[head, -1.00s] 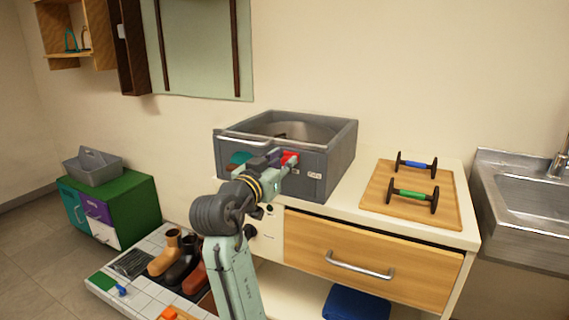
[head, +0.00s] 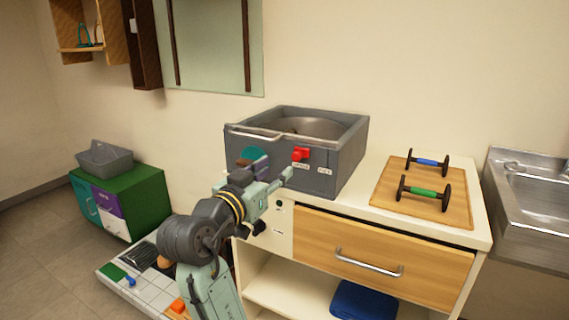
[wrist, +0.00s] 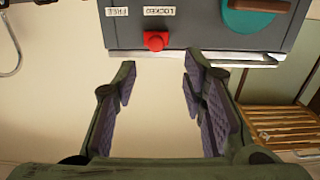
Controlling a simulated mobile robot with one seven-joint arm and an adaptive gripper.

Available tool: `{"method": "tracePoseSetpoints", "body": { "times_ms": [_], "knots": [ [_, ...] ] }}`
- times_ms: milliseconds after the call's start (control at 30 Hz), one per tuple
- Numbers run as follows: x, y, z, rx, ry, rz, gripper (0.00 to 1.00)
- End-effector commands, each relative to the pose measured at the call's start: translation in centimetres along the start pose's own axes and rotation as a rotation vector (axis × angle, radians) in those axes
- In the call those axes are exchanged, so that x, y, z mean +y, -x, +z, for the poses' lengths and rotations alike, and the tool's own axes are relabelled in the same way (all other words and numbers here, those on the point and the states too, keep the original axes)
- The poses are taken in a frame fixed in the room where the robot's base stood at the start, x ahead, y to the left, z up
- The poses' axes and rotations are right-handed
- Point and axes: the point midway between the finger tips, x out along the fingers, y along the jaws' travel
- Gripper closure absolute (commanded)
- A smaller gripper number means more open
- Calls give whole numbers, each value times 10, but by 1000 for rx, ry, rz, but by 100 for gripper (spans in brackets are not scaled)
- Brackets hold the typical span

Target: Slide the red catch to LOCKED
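The red catch (head: 300,154) is on the front of the grey box (head: 345,160), above the left of two white labels. In the wrist view, where the labels are upside down, the red catch (wrist: 156,41) lines up with the LOCKED label (wrist: 159,11). The FREE label (wrist: 117,12) is off to one side. My gripper (head: 285,178) is in front of the box, below the catch. In the wrist view my gripper (wrist: 160,72) has its fingers spread, with nothing between them. It does not touch the catch.
The box stands on a white counter (head: 372,207) with a wooden drawer (head: 320,240). A board (head: 390,195) with blue and green handles lies to the right, beside a sink (head: 530,205). A teal disc (wrist: 255,18) is on the box front.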

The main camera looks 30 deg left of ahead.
Motion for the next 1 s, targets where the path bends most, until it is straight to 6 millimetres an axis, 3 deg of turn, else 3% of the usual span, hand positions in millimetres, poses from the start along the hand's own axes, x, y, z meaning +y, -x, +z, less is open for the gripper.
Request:
{"method": "tracePoseSetpoints", "body": {
  "times_ms": [100,267,833,933,1000],
  "knots": [
    [-1,19,0,1,1,-3,61],
    [0,30,0,-1,1,-1,61],
    [-1,32,-1,4,1,-5,61],
    [-14,37,-13,55,5,-69,61],
    [-33,47,-32,140,9,-170,61]
  ]
}}
